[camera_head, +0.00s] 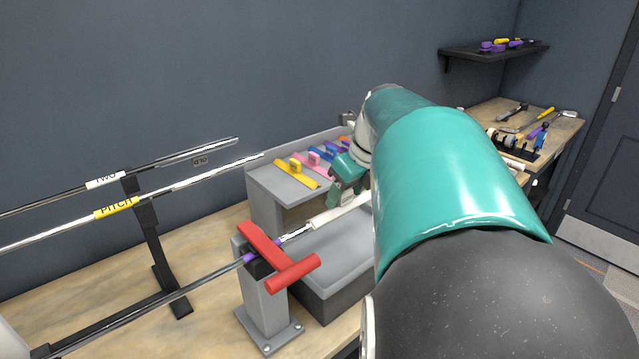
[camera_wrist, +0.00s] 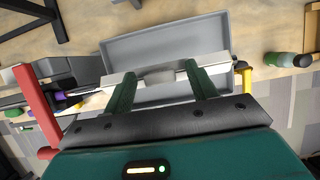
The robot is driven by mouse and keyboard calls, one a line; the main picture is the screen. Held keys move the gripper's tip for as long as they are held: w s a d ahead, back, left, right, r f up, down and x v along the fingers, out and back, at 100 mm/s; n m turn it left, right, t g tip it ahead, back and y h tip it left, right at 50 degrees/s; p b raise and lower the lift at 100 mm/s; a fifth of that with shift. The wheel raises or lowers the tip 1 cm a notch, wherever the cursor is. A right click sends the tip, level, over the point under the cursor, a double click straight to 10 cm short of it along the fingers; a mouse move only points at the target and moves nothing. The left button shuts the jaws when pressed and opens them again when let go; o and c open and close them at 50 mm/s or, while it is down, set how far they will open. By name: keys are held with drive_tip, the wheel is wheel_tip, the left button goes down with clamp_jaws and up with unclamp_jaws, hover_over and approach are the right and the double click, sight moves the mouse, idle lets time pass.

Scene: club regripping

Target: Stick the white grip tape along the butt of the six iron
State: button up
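The six iron's shaft (camera_head: 180,293) is clamped in a grey vise with a red T-shaped handle (camera_head: 292,272); its butt end points right over a grey tray. The white grip tape (camera_head: 338,209) lies along that butt end. In the wrist view the tape (camera_wrist: 218,65) shows as a long pale strip with a small pale block at its middle. My gripper (camera_wrist: 162,92) is at the tape, its green fingers apart on either side of the block, with gaps visible. In the head view my arm hides the tape's right end and most of my gripper (camera_head: 346,172).
A grey shelf (camera_head: 262,178) behind the tray holds several coloured strips with blocks. Two labelled clubs (camera_head: 103,212) rest on a black stand (camera_head: 148,235) at left. A tool bench (camera_head: 560,130) stands at back right. The grey tray (camera_wrist: 165,38) is below my gripper.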

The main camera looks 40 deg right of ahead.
drive_tip(key=shift+r, duration=0.1)
drive_tip(key=v, duration=1.3)
drive_tip(key=shift+s+r, duration=0.15)
drive_tip(key=shift+r, duration=0.15)
